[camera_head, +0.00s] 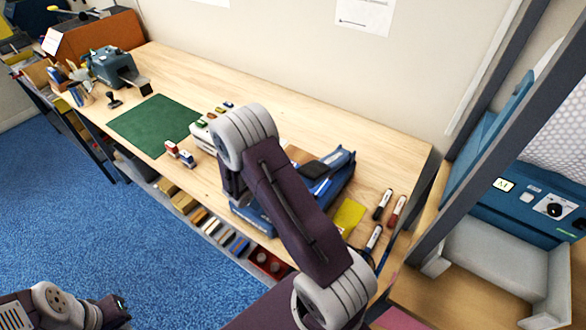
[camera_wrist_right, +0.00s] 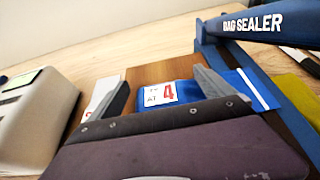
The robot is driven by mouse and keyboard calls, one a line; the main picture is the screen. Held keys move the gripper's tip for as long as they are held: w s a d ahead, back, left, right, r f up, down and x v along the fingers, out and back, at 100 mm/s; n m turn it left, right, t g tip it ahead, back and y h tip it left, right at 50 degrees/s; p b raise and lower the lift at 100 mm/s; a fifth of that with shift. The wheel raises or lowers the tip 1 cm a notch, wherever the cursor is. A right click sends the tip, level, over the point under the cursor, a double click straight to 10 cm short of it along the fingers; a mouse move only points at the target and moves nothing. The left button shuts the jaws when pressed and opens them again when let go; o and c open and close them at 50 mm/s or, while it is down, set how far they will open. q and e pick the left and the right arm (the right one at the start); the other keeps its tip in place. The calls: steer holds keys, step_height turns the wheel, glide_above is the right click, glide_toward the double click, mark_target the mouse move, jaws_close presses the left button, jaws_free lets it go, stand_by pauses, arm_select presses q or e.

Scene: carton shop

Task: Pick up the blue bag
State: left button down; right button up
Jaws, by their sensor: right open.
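The blue bag (camera_wrist_right: 188,92) lies on a brown board by the bag sealer in the right wrist view. It carries a white label (camera_wrist_right: 158,94) with a red 4. My right gripper (camera_wrist_right: 160,76) is open, with its two fingers on either side of the label. The wrist body hides the bag's near part, and I cannot tell whether the fingers touch it. In the head view my right arm covers the gripper, and I cannot make out the bag. My left gripper (camera_head: 119,309) is low at the left, away from the bench; its jaws are unclear.
The blue bag sealer (camera_wrist_right: 262,72) stands close on the right, with its bar (camera_wrist_right: 245,28) above. A pale device (camera_wrist_right: 34,118) is close on the left. Markers (camera_head: 383,205) and a yellow sheet (camera_head: 348,216) lie right of the sealer. A green mat (camera_head: 150,125) lies left.

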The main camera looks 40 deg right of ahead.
steer(key=c, duration=1.5)
steer(key=shift+a, duration=0.1)
